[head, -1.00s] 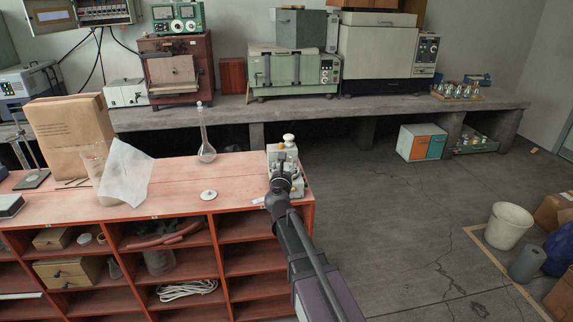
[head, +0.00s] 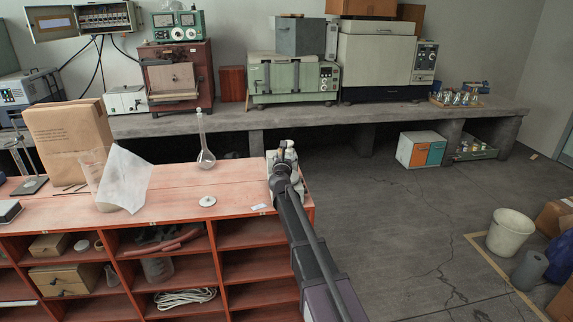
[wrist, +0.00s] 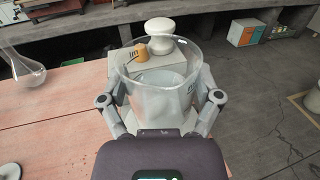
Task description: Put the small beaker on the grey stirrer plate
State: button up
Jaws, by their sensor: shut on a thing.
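The small clear glass beaker (wrist: 165,92) is upright between the fingers of my gripper (wrist: 160,104), which is shut on it. In the head view my gripper (head: 284,168) is over the right end of the red bench, and the beaker cannot be made out behind my arm. A pale grey device (wrist: 118,62), probably the stirrer plate, stands just beyond and partly behind the beaker. A white rounded piece and a small orange-tan piece show at its far side. In the head view the device (head: 271,161) is mostly hidden by my arm. Contact between beaker and device cannot be told.
A long-necked flask (head: 205,150) and a white disc (head: 207,201) stand left of my gripper on the red bench (head: 170,190). A brown paper package (head: 68,140) is at the far left. Open floor (head: 400,220) lies right of the bench.

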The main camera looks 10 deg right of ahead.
jog(key=shift+w, duration=0.1)
jog(key=shift+w, duration=0.2)
jog(key=shift+w+d+f+b, duration=0.15)
jog(key=shift+w+f+b, duration=0.25)
jog(key=shift+f+b, duration=1.45)
jog(key=shift+f, duration=0.15)
jog(key=o, duration=1)
jog(key=shift+o, duration=0.2)
jog(key=shift+r, duration=0.2)
